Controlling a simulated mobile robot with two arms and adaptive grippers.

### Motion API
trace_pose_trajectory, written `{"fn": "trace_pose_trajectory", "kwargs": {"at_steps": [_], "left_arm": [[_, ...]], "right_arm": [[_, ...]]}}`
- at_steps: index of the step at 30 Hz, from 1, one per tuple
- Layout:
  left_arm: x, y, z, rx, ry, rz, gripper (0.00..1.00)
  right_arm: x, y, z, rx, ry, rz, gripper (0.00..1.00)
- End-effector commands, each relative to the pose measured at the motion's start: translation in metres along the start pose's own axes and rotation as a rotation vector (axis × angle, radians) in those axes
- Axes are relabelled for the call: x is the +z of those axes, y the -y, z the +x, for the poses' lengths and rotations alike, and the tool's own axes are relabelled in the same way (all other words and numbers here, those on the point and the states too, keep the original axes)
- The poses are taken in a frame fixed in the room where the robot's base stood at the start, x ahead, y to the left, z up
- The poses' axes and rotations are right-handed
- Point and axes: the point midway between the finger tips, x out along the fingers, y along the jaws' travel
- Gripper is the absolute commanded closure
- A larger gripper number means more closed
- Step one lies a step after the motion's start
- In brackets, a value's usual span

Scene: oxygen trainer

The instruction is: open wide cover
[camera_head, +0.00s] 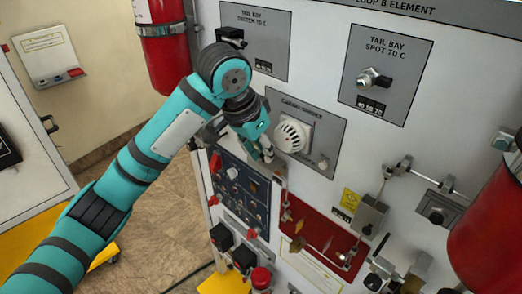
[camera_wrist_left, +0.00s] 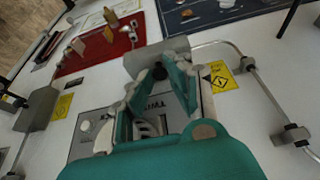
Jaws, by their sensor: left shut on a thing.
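My left gripper (camera_head: 266,154) is low in front of the grey smoke-detector panel (camera_head: 329,149), beside the round white detector (camera_head: 293,135). In the left wrist view, its teal fingers (camera_wrist_left: 160,82) are closed on a wide, plain grey plate (camera_wrist_left: 150,52), which looks like the wide cover. The plate stands out from the white wall, between the smoke-detector panel and the red and blue panels. The fingers hide part of it, and I cannot tell how far it is swung. My right gripper is not in view.
The blue switch panel (camera_head: 235,187) and red panel (camera_head: 318,236) are just below. A grey box (camera_head: 370,215) and pipes project from the wall at right. Red cylinders (camera_head: 165,45) stand at both sides. Floor shows at left.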

Motion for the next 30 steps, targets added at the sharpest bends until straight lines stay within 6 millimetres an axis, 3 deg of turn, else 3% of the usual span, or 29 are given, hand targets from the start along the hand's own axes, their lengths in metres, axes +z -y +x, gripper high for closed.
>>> {"fn": "trace_pose_trajectory", "kwargs": {"at_steps": [7, 8, 13, 23, 30], "left_arm": [[-0.001, 0.0, -0.001, -0.001, -0.004, -0.001, 1.0], [-0.001, 0.0, -0.001, -0.001, -0.004, -0.001, 0.81], [-0.001, 0.0, 0.0, -0.001, -0.003, -0.001, 0.61], [-0.001, 0.0, -0.005, -0.001, -0.003, 0.0, 0.61], [-0.002, 0.0, -0.047, -0.002, -0.007, 0.001, 0.61]], "right_arm": [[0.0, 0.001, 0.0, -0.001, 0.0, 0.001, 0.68], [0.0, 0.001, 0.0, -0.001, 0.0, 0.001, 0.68], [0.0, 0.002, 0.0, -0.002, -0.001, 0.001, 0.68], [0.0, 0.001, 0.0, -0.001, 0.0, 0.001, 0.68], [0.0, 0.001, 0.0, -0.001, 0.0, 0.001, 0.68]]}}
